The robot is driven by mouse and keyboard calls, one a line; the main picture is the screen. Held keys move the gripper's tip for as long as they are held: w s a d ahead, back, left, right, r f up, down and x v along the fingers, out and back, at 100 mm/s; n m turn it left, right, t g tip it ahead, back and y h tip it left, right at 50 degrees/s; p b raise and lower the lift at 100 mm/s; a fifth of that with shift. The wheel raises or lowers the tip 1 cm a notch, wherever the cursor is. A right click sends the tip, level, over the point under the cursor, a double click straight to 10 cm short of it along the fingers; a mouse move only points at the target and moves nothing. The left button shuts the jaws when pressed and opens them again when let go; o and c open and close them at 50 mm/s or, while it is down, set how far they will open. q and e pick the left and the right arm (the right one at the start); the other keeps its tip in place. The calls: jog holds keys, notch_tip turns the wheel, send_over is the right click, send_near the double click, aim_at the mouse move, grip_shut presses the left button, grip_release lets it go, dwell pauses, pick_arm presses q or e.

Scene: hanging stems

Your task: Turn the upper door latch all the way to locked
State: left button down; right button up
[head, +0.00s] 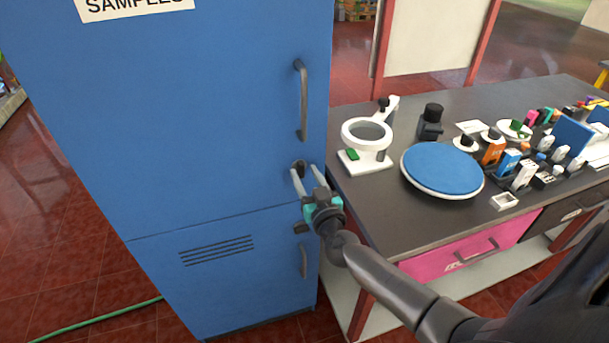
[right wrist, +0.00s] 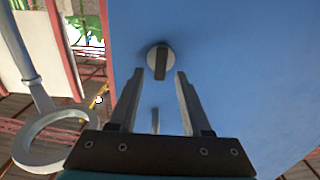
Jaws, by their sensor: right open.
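The upper door latch (head: 299,166) is a small dark knob on the blue cabinet's upper door, below the long handle. In the right wrist view the latch (right wrist: 160,61) is a round disc with a dark bar, near upright in the picture. My right gripper (head: 304,170) is open in front of it, its two pale fingers pointing at the door. In the right wrist view the open gripper (right wrist: 158,72) has the latch ahead, between the lines of its fingers; nothing is held. Contact with the latch cannot be told. My left gripper is out of view.
The blue cabinet (head: 190,120) has a grey upper handle (head: 302,100) and a lower door handle (head: 304,261). A dark-topped bench (head: 400,215) stands close on the right, with a white ring magnifier (head: 352,160), a blue round plate (head: 442,168) and many small items.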

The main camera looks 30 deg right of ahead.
jog(key=shift+w+d, duration=0.15)
jog(key=shift+w, duration=0.45)
grip_shut()
dwell(0.3)
